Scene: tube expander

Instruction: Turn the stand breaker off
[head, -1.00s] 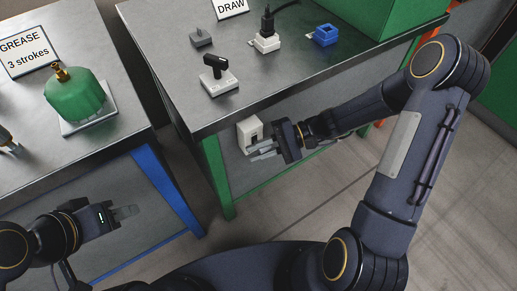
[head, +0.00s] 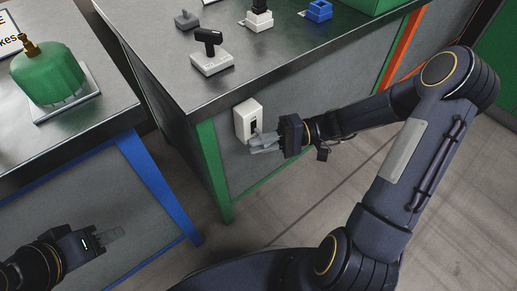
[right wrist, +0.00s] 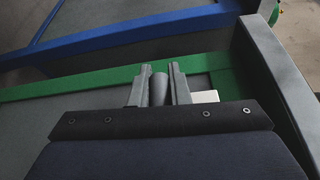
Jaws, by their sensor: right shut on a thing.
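The stand breaker is a white box (head: 245,112) with a dark switch (head: 253,126) on its front. It is mounted on the side of the grey bench, beside the green leg. My right gripper (head: 264,141) is just in front of the breaker's lower part. In the right wrist view, its two fingers (right wrist: 158,84) stand around a grey rounded piece (right wrist: 158,92); I cannot tell what that piece belongs to. A white corner (right wrist: 206,97), likely the breaker, shows beside the fingers. Any contact with the switch is hidden. My left gripper (head: 108,236) is low at the left, away from the breaker.
The bench top (head: 275,70) carries a black-handled device (head: 210,52), a white socket block (head: 258,20) and a blue block (head: 319,10). A second bench with a blue leg (head: 155,180) holds a green tank (head: 48,75). Open floor lies below the breaker.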

